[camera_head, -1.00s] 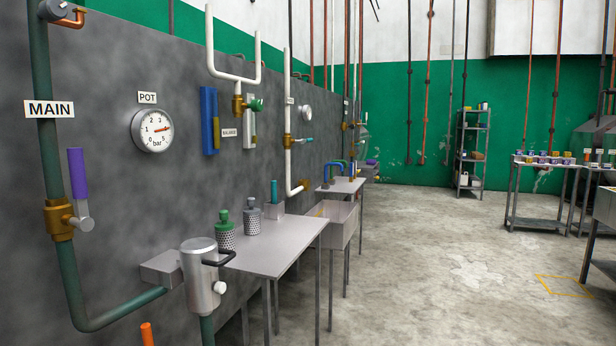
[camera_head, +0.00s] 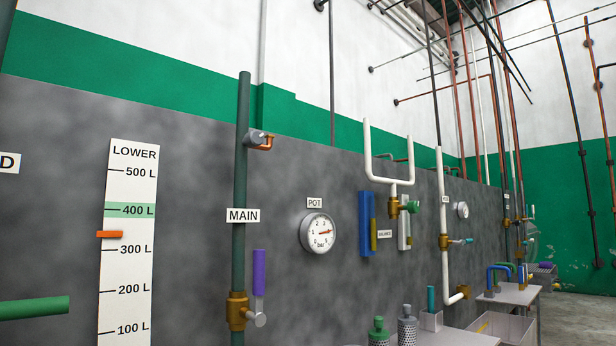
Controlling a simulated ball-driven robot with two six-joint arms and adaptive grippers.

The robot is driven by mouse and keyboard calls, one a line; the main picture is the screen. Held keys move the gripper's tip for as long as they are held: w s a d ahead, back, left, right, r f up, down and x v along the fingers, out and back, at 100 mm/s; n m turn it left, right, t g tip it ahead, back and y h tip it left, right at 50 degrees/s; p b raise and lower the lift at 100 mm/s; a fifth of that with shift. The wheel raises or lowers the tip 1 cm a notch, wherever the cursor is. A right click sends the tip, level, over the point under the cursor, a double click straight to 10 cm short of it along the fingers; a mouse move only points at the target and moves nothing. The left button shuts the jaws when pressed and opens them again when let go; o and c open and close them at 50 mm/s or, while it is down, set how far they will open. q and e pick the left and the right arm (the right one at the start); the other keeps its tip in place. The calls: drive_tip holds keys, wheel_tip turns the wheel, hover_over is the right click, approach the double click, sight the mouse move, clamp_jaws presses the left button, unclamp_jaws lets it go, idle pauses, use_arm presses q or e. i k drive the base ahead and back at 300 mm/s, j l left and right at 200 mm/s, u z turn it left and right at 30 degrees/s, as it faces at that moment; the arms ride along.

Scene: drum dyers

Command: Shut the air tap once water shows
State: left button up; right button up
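A small grey tap with a copper elbow spout (camera_head: 260,141) sits near the top of the dark green MAIN pipe (camera_head: 242,190); no label on it is readable, and I cannot tell if it is the air tap. No water shows at its spout. A brass valve with a purple lever (camera_head: 259,272) is lower on the same pipe, the lever pointing up. The POT gauge (camera_head: 318,233) is to the right, its red needle near 3. Neither of my grippers is in view.
A LOWER level board (camera_head: 128,240) hangs left, with an orange pointer (camera_head: 109,235) between 300 and 400 L. A green bar (camera_head: 35,308) juts in at lower left. White balance pipes (camera_head: 388,180) and a steel table (camera_head: 455,337) with strainers stand right.

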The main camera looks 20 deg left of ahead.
sight(254, 139)
drive_tip(key=u, duration=0.45)
drive_tip(key=i+l+u, duration=0.1)
drive_tip(key=u, duration=0.4)
drive_tip(key=i+u, duration=0.1)
drive_tip(key=u, duration=0.35)
drive_tip(key=k+l, duration=0.05)
